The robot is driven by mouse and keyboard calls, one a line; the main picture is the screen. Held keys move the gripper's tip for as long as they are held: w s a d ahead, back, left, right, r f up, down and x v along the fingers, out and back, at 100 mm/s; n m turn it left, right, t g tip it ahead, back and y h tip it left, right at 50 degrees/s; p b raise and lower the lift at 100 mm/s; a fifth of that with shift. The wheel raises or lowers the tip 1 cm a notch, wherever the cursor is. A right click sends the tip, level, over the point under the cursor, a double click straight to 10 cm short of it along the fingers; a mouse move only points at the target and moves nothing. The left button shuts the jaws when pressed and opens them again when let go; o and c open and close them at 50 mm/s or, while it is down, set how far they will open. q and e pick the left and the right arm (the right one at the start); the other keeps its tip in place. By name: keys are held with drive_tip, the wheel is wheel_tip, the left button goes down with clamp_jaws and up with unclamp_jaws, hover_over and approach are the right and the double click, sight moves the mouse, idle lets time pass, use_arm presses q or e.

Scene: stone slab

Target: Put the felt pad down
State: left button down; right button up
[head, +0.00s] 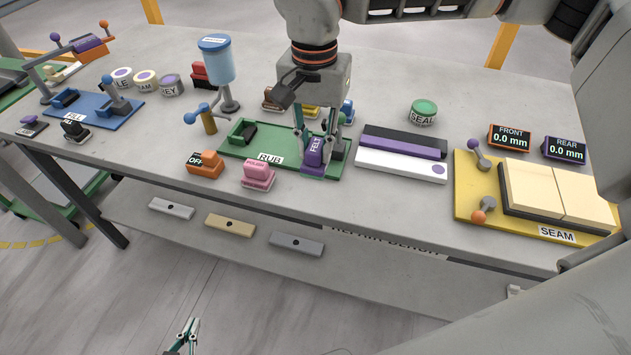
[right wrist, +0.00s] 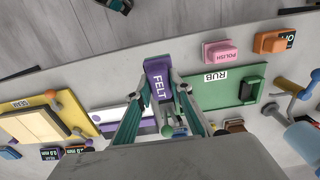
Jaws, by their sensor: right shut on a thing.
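The felt pad (head: 315,157) is a purple block labelled FELT. My right gripper (head: 318,138) is shut on it from above, and in the right wrist view the pad (right wrist: 157,80) sits between the two fingertips (right wrist: 163,95). In the head view it overlaps the right front part of the green RUB board (head: 225,155). I cannot tell whether its underside touches a surface. My left gripper (head: 189,334) hangs low in front of the bench, over the floor, with no thing seen in it; its opening is unclear.
On the bench, a pink POLISH block (head: 259,174) and an orange OFF block (head: 206,164) stand left of the pad. A white and purple block (head: 402,160) lies right of it, before the yellow SEAM board (head: 467,200). Small blocks stand behind my right gripper.

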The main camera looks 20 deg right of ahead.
sight(316, 167)
wheel_tip(316, 167, down, 6)
drive_tip(key=shift+r, duration=0.2)
use_arm(q)
drive_tip(key=shift+s+f, duration=0.1)
drive_tip(key=shift+f, duration=0.05)
use_arm(e)
drive_tip(key=shift+f, duration=2.2)
drive_tip(key=shift+f, duration=0.1)
drive_tip(key=o, duration=1)
use_arm(q)
drive_tip(key=shift+f, duration=0.1)
use_arm(e)
wheel_tip(316, 167, up, 12)
drive_tip(key=shift+r, duration=0.15)
